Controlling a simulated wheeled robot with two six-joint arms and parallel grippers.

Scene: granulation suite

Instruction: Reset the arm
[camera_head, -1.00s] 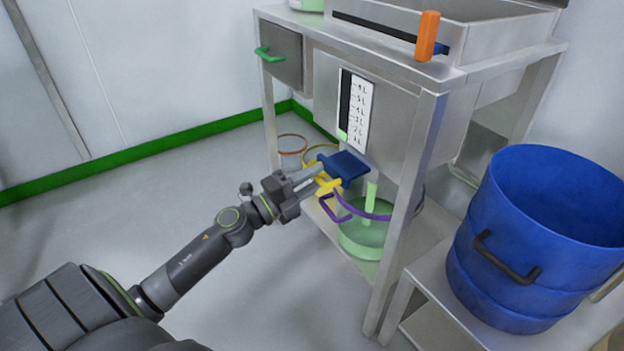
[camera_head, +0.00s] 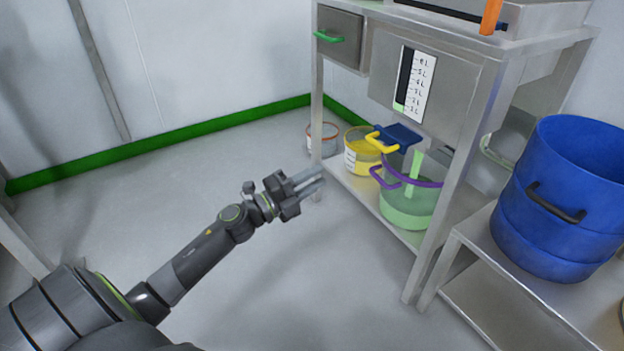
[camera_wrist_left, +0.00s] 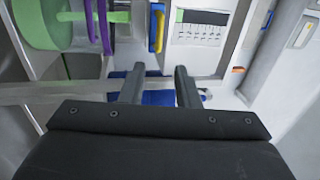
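My left gripper (camera_head: 318,180) hangs in free air to the left of the steel stand, apart from the tap. Its two fingers show spread with nothing between them in the left wrist view (camera_wrist_left: 157,82). The blue tap (camera_head: 402,134) with its yellow handle (camera_head: 382,143) sits under the hopper (camera_head: 440,85). Green liquid (camera_head: 414,165) streams down from it into a clear bucket (camera_head: 407,204) with a purple handle (camera_head: 384,178). My right gripper is in neither view.
A large blue drum (camera_head: 560,200) stands on a steel table at the right. The floor (camera_head: 230,150) around my left arm is clear.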

